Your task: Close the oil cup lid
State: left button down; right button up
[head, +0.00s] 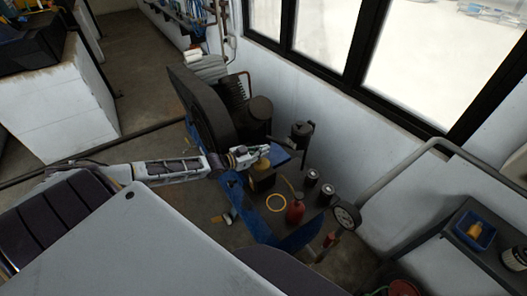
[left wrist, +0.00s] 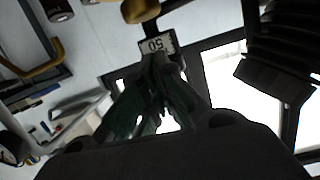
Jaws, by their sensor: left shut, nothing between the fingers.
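My left gripper (head: 264,150) reaches in from the left, over the blue-framed machine. Its fingers are shut and empty; they also show closed together in the left wrist view (left wrist: 160,66). A small brass-coloured part, which looks like the oil cup (head: 262,164), sits just below the fingertips on a dark block. A brass rounded part (left wrist: 140,10) shows at the top edge of the left wrist view, beyond the fingertips and apart from them. I cannot make out the lid as a separate piece or how far it is open. My right gripper is not in view.
A dark flywheel (head: 195,105) and a ribbed cylinder stand behind the gripper. A red bottle (head: 295,209), a yellow ring (head: 280,202) and dark cans (head: 312,176) are to the right. A pressure gauge (head: 346,216) and handrail (head: 395,178) stand further right. The wall is close behind.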

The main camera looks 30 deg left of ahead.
aim_at(257, 167)
pick_arm(q)
jog(key=shift+s+a+f+t+h+b, duration=0.2)
jog(key=shift+s+f+t+h+b, duration=0.1)
jog(key=shift+s+f+t+b, duration=0.25)
jog(key=shift+s+a+f+t+h+b, duration=0.25)
jog(key=shift+s+f+t+b, duration=0.2)
jog(key=shift+t+b, duration=0.3)
jog(key=shift+s+a+f+t+h+b, duration=0.15)
jog(key=shift+s+f+t+h+b, duration=0.25)
jog(key=shift+t+b, duration=0.35)
jog(key=shift+s+a+f+b, duration=0.15)
jog(key=shift+s+f+b, duration=0.25)
jog(key=shift+s, duration=0.1)
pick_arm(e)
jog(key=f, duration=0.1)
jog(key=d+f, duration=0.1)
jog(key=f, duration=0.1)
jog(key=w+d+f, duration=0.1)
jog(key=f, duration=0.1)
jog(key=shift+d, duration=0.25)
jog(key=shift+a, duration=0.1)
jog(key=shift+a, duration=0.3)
pick_arm(q)
jog(key=shift+s+f, duration=0.15)
jog(key=shift+f, duration=0.05)
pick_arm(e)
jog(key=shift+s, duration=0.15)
